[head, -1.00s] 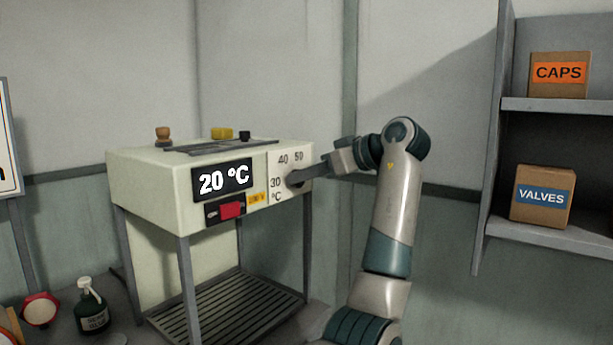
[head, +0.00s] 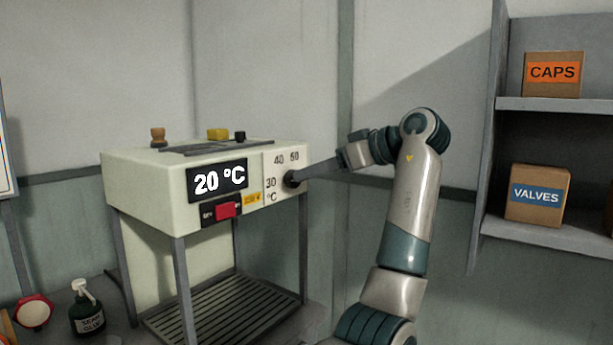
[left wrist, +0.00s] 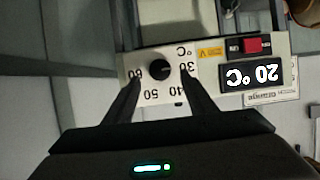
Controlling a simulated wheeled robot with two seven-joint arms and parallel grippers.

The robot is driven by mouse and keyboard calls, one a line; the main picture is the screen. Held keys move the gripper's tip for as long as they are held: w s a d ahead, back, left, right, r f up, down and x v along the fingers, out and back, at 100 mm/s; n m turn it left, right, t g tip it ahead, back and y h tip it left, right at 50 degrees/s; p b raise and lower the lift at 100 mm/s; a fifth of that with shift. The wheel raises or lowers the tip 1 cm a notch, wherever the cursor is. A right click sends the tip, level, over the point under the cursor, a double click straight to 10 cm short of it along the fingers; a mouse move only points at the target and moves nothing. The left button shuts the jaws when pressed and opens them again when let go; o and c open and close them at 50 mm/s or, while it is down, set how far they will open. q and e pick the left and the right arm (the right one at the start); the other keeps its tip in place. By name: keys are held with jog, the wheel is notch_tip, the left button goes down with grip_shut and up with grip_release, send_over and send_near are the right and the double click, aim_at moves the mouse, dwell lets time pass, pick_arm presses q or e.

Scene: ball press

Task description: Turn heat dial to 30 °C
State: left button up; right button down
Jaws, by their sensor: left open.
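The heat dial (head: 290,179) is a dark round knob on the right of the press's front panel, with printed marks for 30, 40 and higher around it. In the left wrist view the dial (left wrist: 159,70) appears upside down, between my open fingers. The dark display (head: 220,179) reads 20 °C, and it shows inverted in the left wrist view (left wrist: 252,76). My left gripper (head: 302,176) points at the dial from the right; in the wrist view (left wrist: 160,80) its fingertips lie on either side of the knob with gaps. Contact is hard to tell. My right gripper is not seen.
A red switch (head: 226,210) sits below the display on the cream press (head: 140,185). A green pump bottle (head: 87,312) stands at lower left. A grey shelf (head: 550,104) on the right holds boxes labelled CAPS (head: 553,73) and VALVES (head: 539,195).

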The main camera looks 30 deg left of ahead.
pick_arm(q)
jog(key=shift+v, duration=1.55)
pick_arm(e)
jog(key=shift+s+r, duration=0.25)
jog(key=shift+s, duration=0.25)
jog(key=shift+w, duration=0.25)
